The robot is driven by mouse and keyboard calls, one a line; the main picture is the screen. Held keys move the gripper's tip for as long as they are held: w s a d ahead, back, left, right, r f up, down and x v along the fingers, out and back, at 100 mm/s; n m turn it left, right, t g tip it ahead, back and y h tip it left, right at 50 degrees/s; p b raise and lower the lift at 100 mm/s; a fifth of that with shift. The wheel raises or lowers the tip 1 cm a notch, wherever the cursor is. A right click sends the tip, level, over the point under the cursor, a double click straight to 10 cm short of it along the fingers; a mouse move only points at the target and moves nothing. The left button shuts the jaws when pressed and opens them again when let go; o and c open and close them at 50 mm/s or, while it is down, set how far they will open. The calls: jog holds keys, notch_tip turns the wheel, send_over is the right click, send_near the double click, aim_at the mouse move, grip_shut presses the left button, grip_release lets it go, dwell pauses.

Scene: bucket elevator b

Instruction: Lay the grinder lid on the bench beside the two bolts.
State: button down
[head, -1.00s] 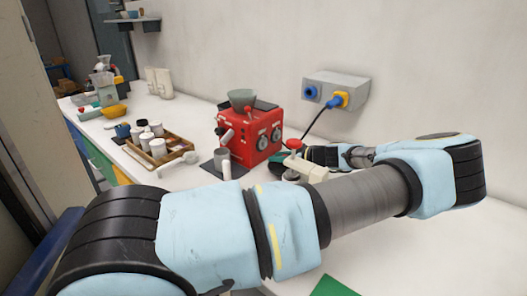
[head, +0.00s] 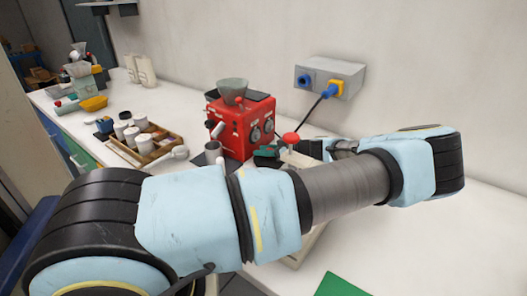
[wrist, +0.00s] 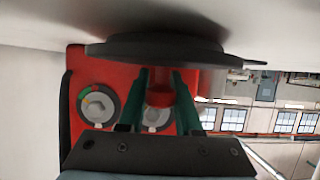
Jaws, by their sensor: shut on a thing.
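In the wrist view, my gripper (wrist: 160,92) has its green fingers shut on a red knob (wrist: 159,97). The knob sits against a wide dark disc, which looks like the grinder lid (wrist: 155,46). The disc is close to a pale surface, with a dark shadow beside it. In the head view my gripper is partly hidden behind my arm, near the right front of a red machine (head: 240,122) with a hopper (head: 233,91). I cannot make out the two bolts in either view.
A wooden tray (head: 172,151) with several white-topped jars stands left of the red machine. A grey socket box (head: 330,76) with a blue and yellow plug is on the wall, its cable hanging down. A red mushroom-shaped top (head: 291,138) shows behind my arm. Bench (head: 480,225) at right is bare.

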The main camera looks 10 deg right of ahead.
jog(key=shift+f+b, duration=0.35)
jog(key=shift+b, duration=0.15)
jog(key=c, duration=0.6)
grip_release()
jog(key=shift+r, duration=0.1)
jog(key=shift+r+p, duration=0.55)
jog(key=shift+p, duration=0.45)
jog(key=shift+s+d+r, duration=0.15)
jog(key=shift+d, duration=0.05)
jog(key=b+v, duration=0.5)
jog(key=v, duration=0.5)
jog(key=shift+s+d, duration=0.15)
jog(key=shift+s+d+r, duration=0.25)
jog(key=shift+s+d, duration=0.05)
jog(key=shift+s, duration=0.05)
